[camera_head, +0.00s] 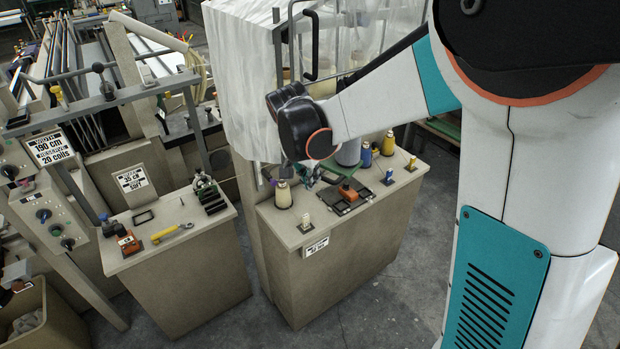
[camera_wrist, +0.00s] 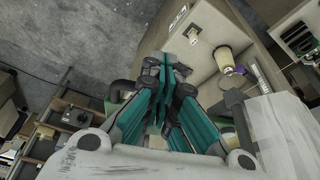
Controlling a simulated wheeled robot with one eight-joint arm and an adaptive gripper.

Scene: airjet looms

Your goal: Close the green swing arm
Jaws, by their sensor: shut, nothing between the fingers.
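I cannot tell whether either is the swing arm. My gripper (camera_head: 312,180) is over the right cabinet's top, partly hidden by my wrist. In the wrist view my gripper (camera_wrist: 167,70) has its teal fingers together and empty, beside a cream yarn cone (camera_wrist: 224,59).
The right cabinet (camera_head: 330,270) bears yarn cones (camera_head: 388,143) and a dark tray with an orange piece (camera_head: 347,192). A yellow tool (camera_head: 172,232) and an orange box (camera_head: 129,244) lie on the left cabinet (camera_head: 190,285). A translucent sheet (camera_head: 240,70) hangs behind. Grey floor is clear in front.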

